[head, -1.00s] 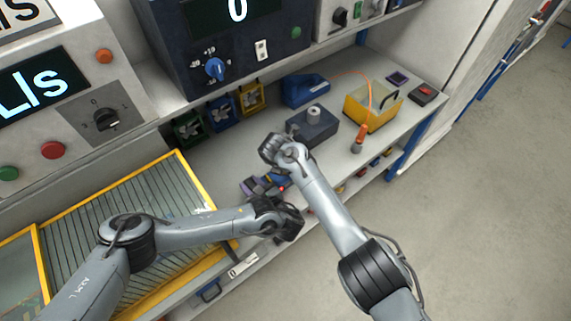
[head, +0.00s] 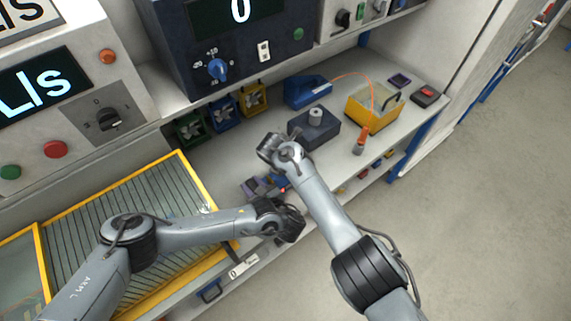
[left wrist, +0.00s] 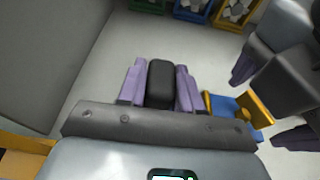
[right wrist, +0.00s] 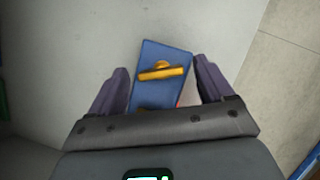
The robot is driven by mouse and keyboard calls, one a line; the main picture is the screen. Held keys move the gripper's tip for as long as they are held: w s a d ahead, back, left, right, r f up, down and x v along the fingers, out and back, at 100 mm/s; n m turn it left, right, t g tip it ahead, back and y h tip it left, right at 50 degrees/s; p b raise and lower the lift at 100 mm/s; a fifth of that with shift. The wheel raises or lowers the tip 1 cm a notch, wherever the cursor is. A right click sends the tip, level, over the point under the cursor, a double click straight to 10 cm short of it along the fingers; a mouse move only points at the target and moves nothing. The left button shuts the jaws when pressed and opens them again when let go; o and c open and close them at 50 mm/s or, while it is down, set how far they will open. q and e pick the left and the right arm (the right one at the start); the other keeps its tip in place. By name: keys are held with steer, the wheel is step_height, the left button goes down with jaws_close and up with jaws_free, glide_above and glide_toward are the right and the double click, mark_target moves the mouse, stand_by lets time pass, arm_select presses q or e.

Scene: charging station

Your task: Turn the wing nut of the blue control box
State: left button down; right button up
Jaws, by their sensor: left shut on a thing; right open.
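The blue control box (right wrist: 158,80) with its yellow wing nut (right wrist: 161,72) shows in the right wrist view, between the two purple fingers of my open right gripper (right wrist: 160,92). Neither finger visibly touches the nut. In the head view only a small blue part of the box (head: 281,180) shows beside my right arm. My left gripper (left wrist: 159,84) is shut on a black block-shaped thing (left wrist: 160,83). In the left wrist view the box (left wrist: 225,105) and yellow nut (left wrist: 260,112) lie just right of it, below my right gripper (left wrist: 262,102).
An orange-handled tool (head: 361,140) lies near the front edge. A yellow-framed panel (head: 130,220) is at left.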

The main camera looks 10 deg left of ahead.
steer(key=shift+r, duration=0.1)
steer(key=v, duration=1.1)
steer(key=shift+s+r, duration=0.25)
steer(key=shift+r, duration=0.1)
